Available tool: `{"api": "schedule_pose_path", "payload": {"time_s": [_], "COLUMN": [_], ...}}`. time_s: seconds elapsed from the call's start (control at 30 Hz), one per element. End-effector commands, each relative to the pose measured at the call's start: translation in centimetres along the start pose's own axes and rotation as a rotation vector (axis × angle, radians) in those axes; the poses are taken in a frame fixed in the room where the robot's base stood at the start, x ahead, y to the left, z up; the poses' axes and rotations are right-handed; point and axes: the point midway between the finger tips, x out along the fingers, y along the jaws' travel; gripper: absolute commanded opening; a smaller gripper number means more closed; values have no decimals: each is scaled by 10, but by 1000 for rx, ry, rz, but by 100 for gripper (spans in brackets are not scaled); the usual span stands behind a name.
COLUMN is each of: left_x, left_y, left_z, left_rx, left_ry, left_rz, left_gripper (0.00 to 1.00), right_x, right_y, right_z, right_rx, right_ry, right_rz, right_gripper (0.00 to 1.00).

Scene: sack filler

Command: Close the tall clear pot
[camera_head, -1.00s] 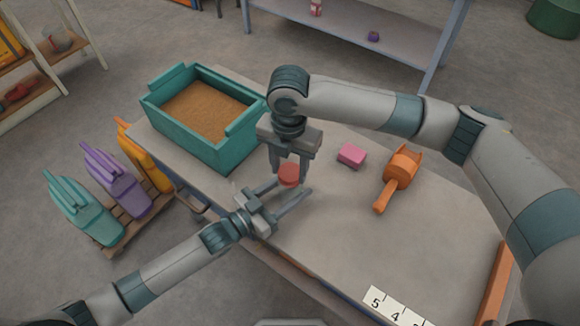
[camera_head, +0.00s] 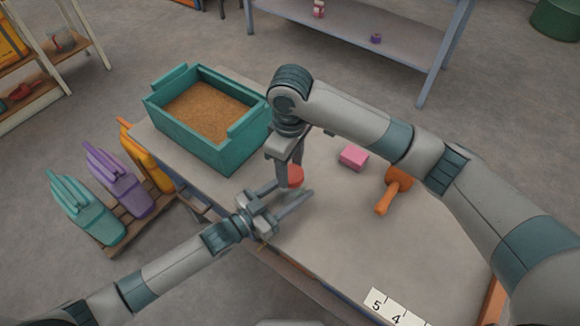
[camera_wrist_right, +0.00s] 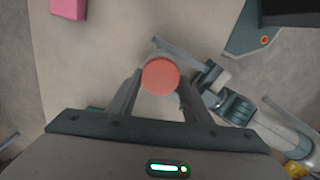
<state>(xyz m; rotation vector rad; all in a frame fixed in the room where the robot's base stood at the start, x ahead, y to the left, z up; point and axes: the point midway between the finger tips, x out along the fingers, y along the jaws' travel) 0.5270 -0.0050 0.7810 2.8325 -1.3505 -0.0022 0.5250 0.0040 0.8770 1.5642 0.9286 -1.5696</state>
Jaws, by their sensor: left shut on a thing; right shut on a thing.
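The red round lid (camera_head: 295,177) sits between the fingers of my right gripper (camera_head: 291,168), which points down and is shut on it. The lid also shows from above in the right wrist view (camera_wrist_right: 160,77), between the two fingertips. My left gripper (camera_head: 292,192) comes in low from the left, with its fingers just below the lid. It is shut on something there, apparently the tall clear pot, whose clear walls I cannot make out. Whether the lid is seated on the pot's rim or just above it, I cannot tell.
A teal bin (camera_head: 225,155) of brown grain stands at the table's back left. A pink block (camera_head: 353,156) and an orange scoop (camera_head: 388,199), partly behind my right arm, lie to the right. A number strip (camera_head: 385,304) lies at the front.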

Motion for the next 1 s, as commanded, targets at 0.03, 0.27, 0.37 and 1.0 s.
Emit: {"api": "schedule_pose_path", "payload": {"time_s": [0.03, 0.27, 0.37, 1.0], "left_x": [0, 0, 0, 0], "left_y": [1, 1, 1, 1], "left_z": [1, 1, 1, 1], "left_rx": [0, 0, 0, 0], "left_ry": [-2, -2, -2, -2], "left_rz": [0, 1, 1, 1], "left_gripper": [0, 0, 0, 0], "right_x": [0, 0, 0, 0], "right_y": [-1, 2, 2, 5], "right_z": [-1, 0, 0, 4], "right_rx": [81, 479, 645, 1398], "right_ry": [3, 2, 2, 2], "right_rz": [-2, -3, -2, -3], "right_gripper": [25, 25, 25, 25]}}
